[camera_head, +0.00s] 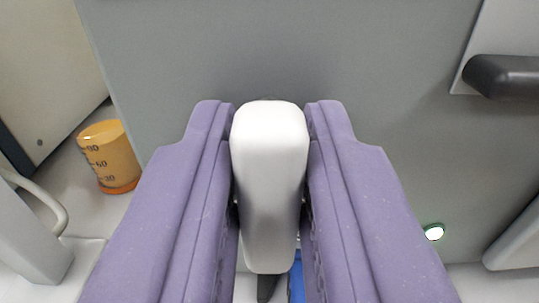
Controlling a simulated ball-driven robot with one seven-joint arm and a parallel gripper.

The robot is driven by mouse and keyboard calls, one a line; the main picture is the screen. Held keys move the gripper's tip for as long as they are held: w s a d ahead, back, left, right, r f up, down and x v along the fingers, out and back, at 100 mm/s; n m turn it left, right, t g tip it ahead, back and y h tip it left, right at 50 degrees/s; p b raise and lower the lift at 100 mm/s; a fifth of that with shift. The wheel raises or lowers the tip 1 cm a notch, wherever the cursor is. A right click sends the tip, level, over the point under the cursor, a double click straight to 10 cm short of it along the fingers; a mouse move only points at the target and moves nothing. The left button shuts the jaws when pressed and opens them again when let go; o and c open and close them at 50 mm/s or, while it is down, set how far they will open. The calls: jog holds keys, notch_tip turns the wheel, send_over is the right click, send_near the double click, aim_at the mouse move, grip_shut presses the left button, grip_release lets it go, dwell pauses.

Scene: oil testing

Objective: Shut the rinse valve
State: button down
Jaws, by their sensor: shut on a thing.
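My gripper (269,150) fills the middle of the view, with two purple fingers pointing away from me. The fingers press on both sides of a pale silver-white handle with rounded corners, which looks like the rinse valve (269,185). The handle stands upright in the picture, in front of a grey panel (290,50). A dark tip and a bit of blue show just below it. The fingers hide the handle's sides, and its mounting cannot be seen.
An orange graduated cup (108,158) stands on the pale surface at left, near a light curved tube or handle (45,205). A black handle (505,77) sticks out at upper right. A small round white light with a green rim (433,232) is at lower right.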

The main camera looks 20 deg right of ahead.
jog(key=shift+m+b, duration=0.3)
jog(key=m+b, duration=0.1)
jog(key=b, duration=0.1)
jog(key=m+b, duration=0.2)
jog(key=shift+d+f+m, duration=0.15)
jog(key=shift+f+m, duration=0.05)
jog(key=shift+m, duration=0.1)
jog(key=m+b, duration=0.5)
jog(key=shift+d+m, duration=0.1)
jog(key=shift+m, duration=0.2)
jog(key=m+b, duration=0.3)
jog(key=m, duration=0.1)
jog(key=shift+f, duration=0.1)
jog(key=shift+m+b, duration=1.05)
jog(key=shift+m, duration=1.05)
jog(key=c, duration=1.1)
grip_release()
jog(key=shift+d, duration=0.1)
